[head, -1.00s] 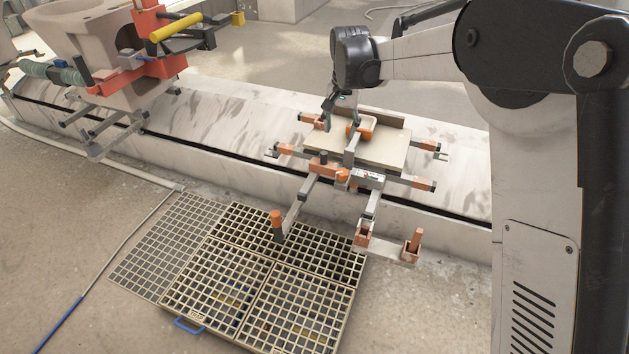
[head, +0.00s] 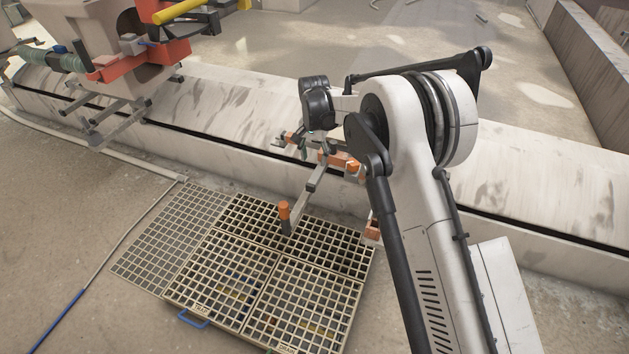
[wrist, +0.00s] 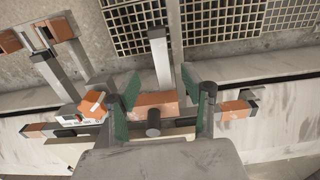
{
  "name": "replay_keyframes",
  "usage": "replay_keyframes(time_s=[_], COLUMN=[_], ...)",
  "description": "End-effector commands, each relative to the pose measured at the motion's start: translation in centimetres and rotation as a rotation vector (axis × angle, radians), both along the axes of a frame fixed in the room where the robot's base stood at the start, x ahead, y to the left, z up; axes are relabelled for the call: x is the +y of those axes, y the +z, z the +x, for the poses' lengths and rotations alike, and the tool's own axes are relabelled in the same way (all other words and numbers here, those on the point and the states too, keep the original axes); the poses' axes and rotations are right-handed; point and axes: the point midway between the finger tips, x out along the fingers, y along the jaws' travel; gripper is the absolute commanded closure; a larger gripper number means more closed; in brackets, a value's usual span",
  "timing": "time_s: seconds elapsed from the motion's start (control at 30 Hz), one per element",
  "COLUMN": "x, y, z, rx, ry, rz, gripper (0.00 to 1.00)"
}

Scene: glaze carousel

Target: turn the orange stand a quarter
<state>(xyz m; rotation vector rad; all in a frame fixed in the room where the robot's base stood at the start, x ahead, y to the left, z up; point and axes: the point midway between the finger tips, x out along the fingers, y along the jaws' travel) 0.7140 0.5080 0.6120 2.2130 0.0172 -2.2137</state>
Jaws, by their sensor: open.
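The orange stand has grey bars with orange blocks and black end caps. In the head view its front bar with an upright orange post (head: 284,211) reaches over the floor grating, and my arm hides most of the rest. In the wrist view an orange block (wrist: 157,103) with a black knob sits at the stand's near side, and a grey bar (wrist: 160,60) runs away from it. My gripper (wrist: 160,88) is open, its two green-sided fingers on either side of this block with gaps visible. Contact cannot be told. My gripper is small in the head view (head: 318,142).
The floor grating (head: 222,250) lies in front of the long pale ledge (head: 230,115). Another stand with a red-orange bracket (head: 125,62) and a beige basin is at the upper left. A hose (head: 80,290) lies on the floor. The ledge to the right is clear.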

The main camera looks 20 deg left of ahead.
Motion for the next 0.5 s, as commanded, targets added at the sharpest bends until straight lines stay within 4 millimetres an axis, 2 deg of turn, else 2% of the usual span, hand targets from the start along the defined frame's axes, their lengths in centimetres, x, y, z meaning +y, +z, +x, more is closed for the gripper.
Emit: replay_keyframes(time_s=[0.03, 0.2, 0.5], x=[0.0, 0.0, 0.0], y=[-1.3, -4.5, -9.1], z=[0.0, 0.0, 0.0], rx=[0.000, 0.000, 0.000], ry=[0.000, 0.000, 0.000], rz=[0.000, 0.000, 0.000], gripper=[0.57, 0.57, 0.57])
